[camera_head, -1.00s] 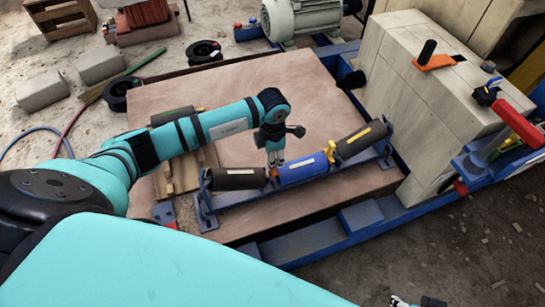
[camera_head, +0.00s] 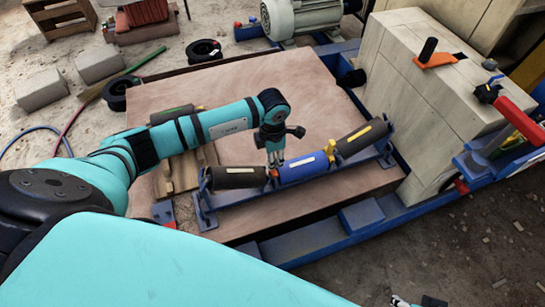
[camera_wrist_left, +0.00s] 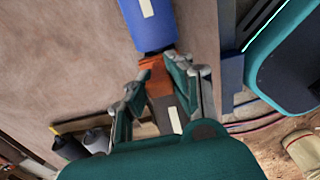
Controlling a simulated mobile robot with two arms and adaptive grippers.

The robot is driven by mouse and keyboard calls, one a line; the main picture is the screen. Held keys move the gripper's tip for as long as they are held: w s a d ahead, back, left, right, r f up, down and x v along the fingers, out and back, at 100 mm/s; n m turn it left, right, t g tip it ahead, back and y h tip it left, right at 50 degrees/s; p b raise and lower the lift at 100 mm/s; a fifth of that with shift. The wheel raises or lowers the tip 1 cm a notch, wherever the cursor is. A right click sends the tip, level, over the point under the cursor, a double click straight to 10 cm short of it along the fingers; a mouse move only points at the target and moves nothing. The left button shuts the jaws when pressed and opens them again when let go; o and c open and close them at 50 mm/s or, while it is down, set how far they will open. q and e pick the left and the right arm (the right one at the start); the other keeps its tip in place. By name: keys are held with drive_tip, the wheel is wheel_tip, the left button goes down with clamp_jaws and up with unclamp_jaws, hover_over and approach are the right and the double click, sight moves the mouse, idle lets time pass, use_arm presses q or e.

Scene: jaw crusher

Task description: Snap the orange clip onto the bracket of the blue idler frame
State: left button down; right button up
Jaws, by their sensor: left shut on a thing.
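The blue idler frame (camera_head: 245,208) lies on the plywood board, carrying a dark grey roller, a blue roller (camera_head: 303,168) and another dark roller. My left gripper (camera_head: 276,163) points down at the gap between the left dark roller and the blue one. It is shut on the orange clip (camera_wrist_left: 155,72), which shows between the fingertips in the left wrist view, close against the end of the blue roller. The fingers and clip hide the bracket, so I cannot tell whether the clip is seated on it. A sliver of what looks like my right gripper (camera_head: 402,301) shows at the bottom edge.
A yellow clip (camera_head: 329,150) sits between the blue and right dark rollers. The board (camera_head: 240,95) has free room behind the frame. A pale crusher body (camera_head: 430,95) stands to the right. Another roller (camera_head: 176,115) lies behind my left arm.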

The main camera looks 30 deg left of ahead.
use_arm(q)
drive_tip(key=shift+f, duration=0.25)
drive_tip(key=shift+f+b, duration=0.3)
drive_tip(key=shift+b, duration=0.05)
use_arm(e)
drive_tip(key=shift+f, duration=0.15)
use_arm(q)
drive_tip(key=shift+f, duration=0.25)
use_arm(e)
drive_tip(key=shift+w+a+f, duration=0.1)
drive_tip(key=shift+w, duration=0.2)
use_arm(q)
drive_tip(key=shift+f+b, duration=0.3)
drive_tip(key=shift+b, duration=0.15)
use_arm(e)
drive_tip(key=shift+w+a+f+t, duration=0.1)
drive_tip(key=shift+w+f+t, duration=0.05)
drive_tip(key=shift+w+t, duration=0.2)
use_arm(q)
drive_tip(key=c, duration=1.1)
unclamp_jaws()
drive_tip(key=shift+c, duration=0.2)
drive_tip(key=shift+r, duration=0.1)
use_arm(e)
drive_tip(key=shift+w, duration=0.1)
use_arm(q)
wheel_tip(320, 180, up, 12)
drive_tip(key=shift+f, duration=0.1)
